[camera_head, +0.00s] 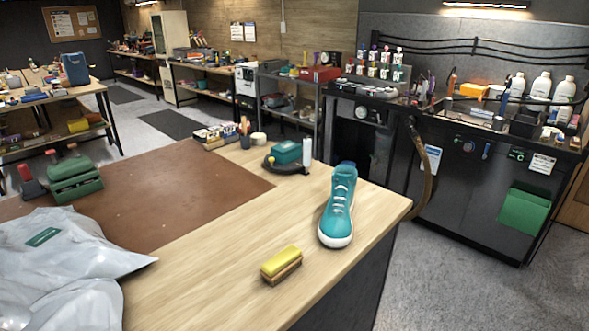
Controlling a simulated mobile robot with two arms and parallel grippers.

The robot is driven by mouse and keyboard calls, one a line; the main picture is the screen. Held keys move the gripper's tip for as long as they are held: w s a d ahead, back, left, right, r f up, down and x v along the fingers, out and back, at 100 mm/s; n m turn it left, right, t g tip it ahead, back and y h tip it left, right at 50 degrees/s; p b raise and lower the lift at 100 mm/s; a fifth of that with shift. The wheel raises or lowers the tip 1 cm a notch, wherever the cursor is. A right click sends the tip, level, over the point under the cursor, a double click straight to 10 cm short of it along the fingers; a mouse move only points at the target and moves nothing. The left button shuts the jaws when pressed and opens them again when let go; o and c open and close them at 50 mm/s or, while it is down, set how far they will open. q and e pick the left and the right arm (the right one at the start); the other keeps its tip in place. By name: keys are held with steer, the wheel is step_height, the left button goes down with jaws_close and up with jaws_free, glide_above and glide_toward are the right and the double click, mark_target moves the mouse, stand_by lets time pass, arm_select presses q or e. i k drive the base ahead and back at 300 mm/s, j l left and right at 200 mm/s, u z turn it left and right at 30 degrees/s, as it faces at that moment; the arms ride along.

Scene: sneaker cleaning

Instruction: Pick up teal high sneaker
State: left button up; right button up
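The teal high sneaker (339,208) stands upright on the wooden table (215,268), close to the table's right edge. It has white laces and a white sole, with its toe toward the front and its ankle part toward the back. Nothing touches it. Neither of my grippers shows in the head view.
A yellow-topped brush or sponge block (281,264) lies in front and left of the sneaker. A teal box on a dark round stand (287,153) is behind it. A brown mat (140,200), a grey plastic bag (60,262) and a green caddy (73,180) are at left. Bare wood surrounds the sneaker.

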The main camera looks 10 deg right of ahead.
mark_target(335, 227)
steer(key=i+l+u, duration=0.15)
steer(key=l, duration=0.3)
steer(key=i+l+u, duration=0.15)
steer(key=l, duration=0.35)
steer(key=l+u, duration=0.15)
steer(key=l, duration=0.3)
steer(key=i+l+u, duration=0.15)
steer(key=l, duration=0.35)
